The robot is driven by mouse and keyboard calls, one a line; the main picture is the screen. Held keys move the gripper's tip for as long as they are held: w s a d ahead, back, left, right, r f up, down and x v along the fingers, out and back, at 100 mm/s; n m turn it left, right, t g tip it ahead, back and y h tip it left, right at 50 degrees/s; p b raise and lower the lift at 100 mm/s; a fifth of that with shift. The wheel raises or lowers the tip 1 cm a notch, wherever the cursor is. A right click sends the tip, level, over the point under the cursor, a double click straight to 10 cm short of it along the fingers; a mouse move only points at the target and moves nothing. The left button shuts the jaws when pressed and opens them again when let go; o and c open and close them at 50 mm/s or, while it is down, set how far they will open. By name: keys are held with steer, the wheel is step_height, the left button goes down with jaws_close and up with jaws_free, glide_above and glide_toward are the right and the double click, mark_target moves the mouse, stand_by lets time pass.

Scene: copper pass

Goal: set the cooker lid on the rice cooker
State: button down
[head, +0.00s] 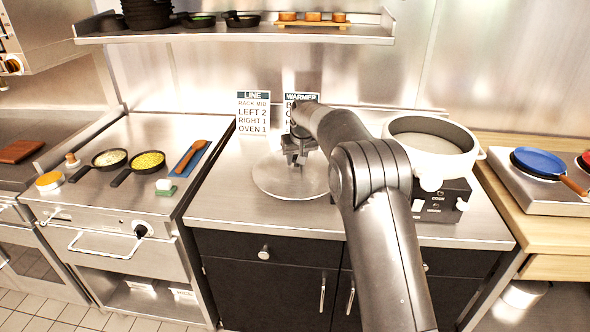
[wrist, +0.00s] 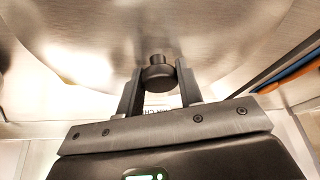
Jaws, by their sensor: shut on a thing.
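The cooker lid (head: 270,180) is a round, glassy or shiny disc at the middle of the steel counter, left of the rice cooker. My gripper (head: 293,158) is over the lid's middle and shut on its knob. In the wrist view the dark round knob (wrist: 158,76) sits between the two fingers of my gripper (wrist: 157,88). I cannot tell whether the lid rests on the counter or is just above it. The rice cooker (head: 431,148) is a white round pot with an open top and a dark control base, at the right of the counter. My arm hides part of it.
Two sign cards (head: 254,113) stand against the back wall. A steel stove with two small pans (head: 108,158) is on the left. A blue pan (head: 539,161) lies on a burner at the right. A shelf (head: 240,34) runs above the counter. The counter's front left is clear.

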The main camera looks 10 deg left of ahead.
mark_target(294, 166)
steer(key=shift+w+a+f, duration=0.15)
steer(key=shift+a+f, duration=0.2)
steer(key=shift+a, duration=0.25)
steer(key=shift+f, duration=2)
steer(key=c, duration=1)
jaws_free()
steer(key=shift+f, duration=0.15)
